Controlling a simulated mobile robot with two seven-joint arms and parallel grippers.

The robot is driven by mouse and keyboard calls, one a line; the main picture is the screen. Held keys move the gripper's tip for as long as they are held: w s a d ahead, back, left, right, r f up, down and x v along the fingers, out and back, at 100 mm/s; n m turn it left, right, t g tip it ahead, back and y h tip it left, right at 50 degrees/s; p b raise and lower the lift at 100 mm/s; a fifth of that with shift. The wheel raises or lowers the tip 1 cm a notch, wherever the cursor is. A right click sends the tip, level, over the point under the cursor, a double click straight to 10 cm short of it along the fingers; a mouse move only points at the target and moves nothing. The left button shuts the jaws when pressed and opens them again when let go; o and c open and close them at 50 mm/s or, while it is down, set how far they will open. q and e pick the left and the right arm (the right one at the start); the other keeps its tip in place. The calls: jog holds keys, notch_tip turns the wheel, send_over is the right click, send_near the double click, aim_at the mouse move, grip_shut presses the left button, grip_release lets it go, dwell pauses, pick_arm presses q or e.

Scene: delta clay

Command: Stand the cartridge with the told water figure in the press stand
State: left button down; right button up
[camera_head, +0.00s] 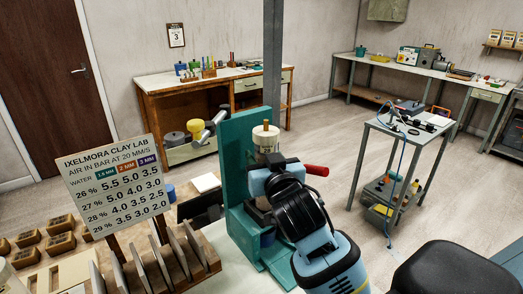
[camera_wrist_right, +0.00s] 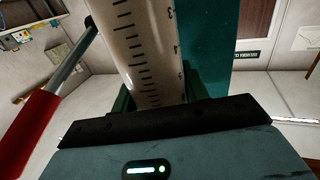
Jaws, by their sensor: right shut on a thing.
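The teal press stand (camera_head: 236,165) stands upright on the bench in the middle of the head view. A pale cartridge (camera_head: 264,143) with a brown top stands upright in front of its column; a number on it looks like 28. My right gripper (camera_head: 266,182) is shut on the cartridge's lower part. In the right wrist view, the cartridge (camera_wrist_right: 140,45) shows a black scale and rises from between the fingers, close to the teal column (camera_wrist_right: 217,45). The gripper hides the cartridge's foot, so I cannot tell whether it is seated. My left gripper is out of view.
A sign (camera_head: 116,185) lists air values by water figure and nozzle size. A red-handled lever (camera_head: 316,170) sticks out beside my gripper. A rack of upright boards (camera_head: 160,262) and several brown blocks (camera_head: 58,243) lie left. A trolley (camera_head: 405,135) stands right.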

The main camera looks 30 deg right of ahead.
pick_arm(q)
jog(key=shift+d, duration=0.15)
pick_arm(e)
jog(key=shift+f, duration=0.15)
dwell(0.6)
jog(key=o, duration=1.4)
jog(key=shift+o, duration=0.3)
jog(key=shift+f, duration=0.15)
jog(key=shift+s, duration=0.1)
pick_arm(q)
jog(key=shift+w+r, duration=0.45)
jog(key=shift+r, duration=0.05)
pick_arm(e)
jog(key=v, duration=0.7)
jog(key=shift+s, duration=0.3)
